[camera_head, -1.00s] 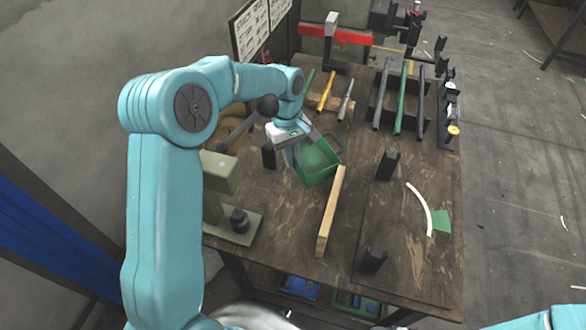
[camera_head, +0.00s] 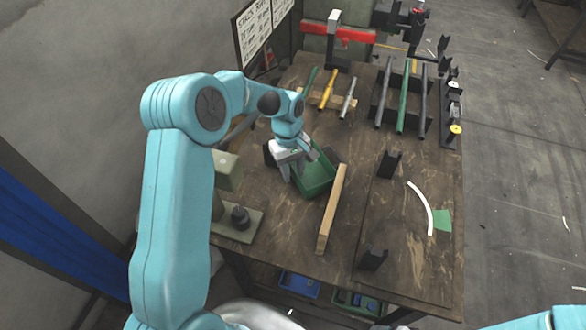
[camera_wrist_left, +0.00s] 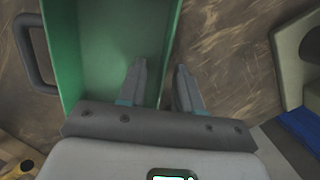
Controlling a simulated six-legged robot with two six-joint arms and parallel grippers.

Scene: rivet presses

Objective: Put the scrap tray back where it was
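The green scrap tray (camera_head: 316,179) lies on the wooden bench, left of a pale wood bar. It fills the upper left of the left wrist view (camera_wrist_left: 105,50), with a dark loop handle (camera_wrist_left: 30,55) on its left side. My left gripper (camera_head: 292,173) is at the tray's near left wall. In the wrist view its fingers (camera_wrist_left: 161,66) are apart, one inside the tray and one outside, with the wall between them. Gaps show beside the wall, so it is not clamped. My right arm (camera_head: 560,318) shows only at the lower right corner; its gripper is out of view.
The wood bar (camera_head: 331,210) lies close right of the tray. A grey-green press (camera_head: 236,222) stands at the left. Black brackets (camera_head: 389,164) and (camera_head: 373,259) stand at the right. Rods (camera_head: 403,97) lie on racks at the back. A red clamp (camera_head: 338,33) stands behind.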

